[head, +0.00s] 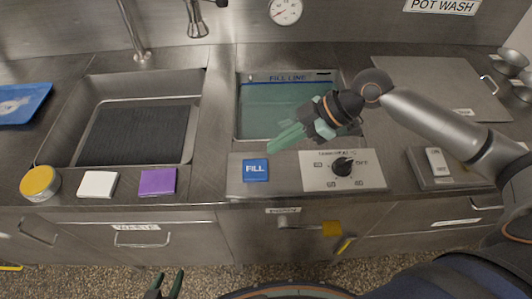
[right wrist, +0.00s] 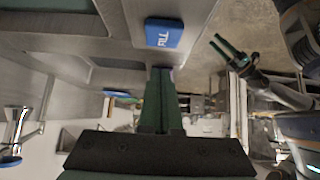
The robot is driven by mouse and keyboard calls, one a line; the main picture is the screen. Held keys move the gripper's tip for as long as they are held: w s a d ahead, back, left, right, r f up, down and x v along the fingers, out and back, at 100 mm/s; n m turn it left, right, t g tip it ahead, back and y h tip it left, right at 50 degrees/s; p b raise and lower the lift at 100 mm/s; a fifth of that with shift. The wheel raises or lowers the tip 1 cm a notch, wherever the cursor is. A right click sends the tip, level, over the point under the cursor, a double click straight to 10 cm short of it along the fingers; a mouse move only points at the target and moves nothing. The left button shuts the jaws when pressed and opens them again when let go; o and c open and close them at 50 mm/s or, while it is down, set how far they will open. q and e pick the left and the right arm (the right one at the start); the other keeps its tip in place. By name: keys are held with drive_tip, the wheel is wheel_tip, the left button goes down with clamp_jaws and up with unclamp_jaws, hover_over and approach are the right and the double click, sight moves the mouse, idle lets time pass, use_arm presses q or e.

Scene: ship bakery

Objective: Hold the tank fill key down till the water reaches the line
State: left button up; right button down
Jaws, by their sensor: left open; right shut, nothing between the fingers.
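The blue FILL key (head: 255,170) sits on the steel control panel in front of the tank; it also shows near the top of the right wrist view (right wrist: 163,33). The tank (head: 238,125) holds greenish water (head: 262,108). A blue FILL LINE mark (head: 287,78) runs along its back wall; the exact water level against it is hard to tell. My right gripper (head: 274,142) is shut and empty, its fingertips near the key's far right side and apparently apart from it. My left gripper (head: 166,284) is open and empty, low at the front edge of the head view.
A temperature dial (head: 342,167) is right of the key. A sink (head: 190,130) with a dark ribbed mat lies to the left. A yellow-lidded tin (head: 40,183), a white block (head: 98,184) and a purple block (head: 158,181) stand along the counter front. A faucet (head: 135,35) rises behind.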

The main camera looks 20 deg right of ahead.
drive_tip(key=shift+v, duration=2.5)
drive_tip(key=shift+w+a+r, duration=0.1)
